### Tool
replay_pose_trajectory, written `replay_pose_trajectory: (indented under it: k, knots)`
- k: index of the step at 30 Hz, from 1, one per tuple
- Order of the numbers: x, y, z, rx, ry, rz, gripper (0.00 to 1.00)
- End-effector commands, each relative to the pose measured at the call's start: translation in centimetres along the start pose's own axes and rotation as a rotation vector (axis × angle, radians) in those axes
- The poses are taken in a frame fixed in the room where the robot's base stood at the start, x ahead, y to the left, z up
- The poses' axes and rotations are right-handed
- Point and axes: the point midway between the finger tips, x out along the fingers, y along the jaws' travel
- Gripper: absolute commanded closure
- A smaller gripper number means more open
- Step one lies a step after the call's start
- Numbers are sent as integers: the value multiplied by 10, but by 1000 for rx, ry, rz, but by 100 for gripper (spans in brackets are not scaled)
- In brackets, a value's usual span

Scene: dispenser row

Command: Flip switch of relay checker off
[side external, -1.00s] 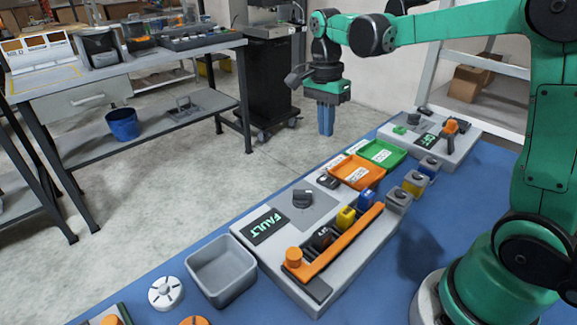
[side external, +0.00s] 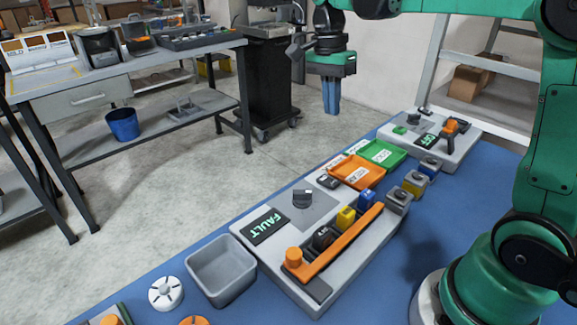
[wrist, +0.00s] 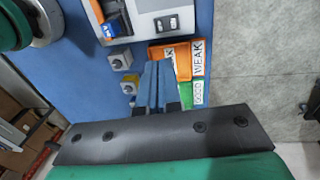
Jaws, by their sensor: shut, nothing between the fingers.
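The large grey unit (side external: 330,262) on the blue bench has a lit display (side external: 265,226) reading FAULT. I take it as the relay checker, though no name on it is legible. A black rocker switch (side external: 327,181) sits at its far end, and it also shows at the top of the wrist view (wrist: 167,23). I cannot tell which side of the rocker is pressed. My gripper (side external: 331,112) is shut and empty, pointing down, raised well above the bench beyond the switch. In the wrist view its blue fingers (wrist: 158,66) are together, apart from the switch.
Orange tray (side external: 356,172) and green tray (side external: 382,153) lie beyond the unit. A second grey unit (side external: 430,140) with a display reading OFF stands farther back. Small relay-like blocks (side external: 414,184) stand beside the trays. A grey bin (side external: 221,270) is at the near end.

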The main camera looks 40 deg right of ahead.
Motion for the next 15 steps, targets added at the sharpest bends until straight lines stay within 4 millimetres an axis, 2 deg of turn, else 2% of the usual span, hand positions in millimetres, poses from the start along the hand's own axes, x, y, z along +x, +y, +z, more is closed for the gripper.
replay_pose_trajectory:
  k: [8, 15]
  knots:
    - [9, -1, 0, 0, 0, -1, 100]
    - [48, -1, 0, 0, -1, -1, 100]
